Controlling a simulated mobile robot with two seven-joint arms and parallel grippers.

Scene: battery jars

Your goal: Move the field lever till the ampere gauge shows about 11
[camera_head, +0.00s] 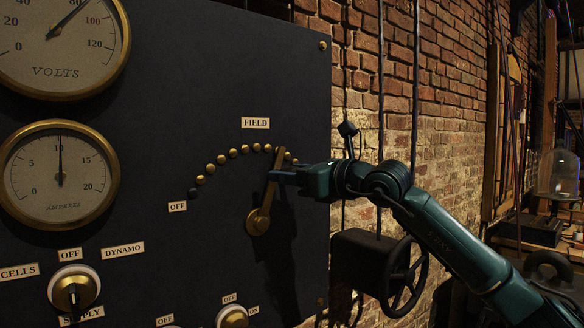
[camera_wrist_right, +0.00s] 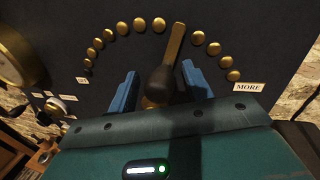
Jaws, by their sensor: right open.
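The ampere gauge (camera_head: 60,175) is a round brass-rimmed dial at the left of the dark panel; its needle points almost straight up, at about 10. The brass field lever (camera_head: 268,195) pivots at its lower end and leans up and slightly right over an arc of brass studs (camera_head: 233,153). In the wrist view the lever (camera_wrist_right: 175,45) has a dark knob (camera_wrist_right: 162,80). My right gripper (camera_head: 285,176) is at the lever; its open blue fingers (camera_wrist_right: 160,70) stand either side of the knob, with gaps visible. My left gripper is not in view.
The volts gauge (camera_head: 60,45) is above the ampere gauge. A supply knob (camera_head: 74,290) and another knob (camera_head: 232,317) sit low on the panel. A black handwheel (camera_head: 405,280) on a box is below my right arm. A "MORE" label (camera_wrist_right: 249,87) marks the arc's right end.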

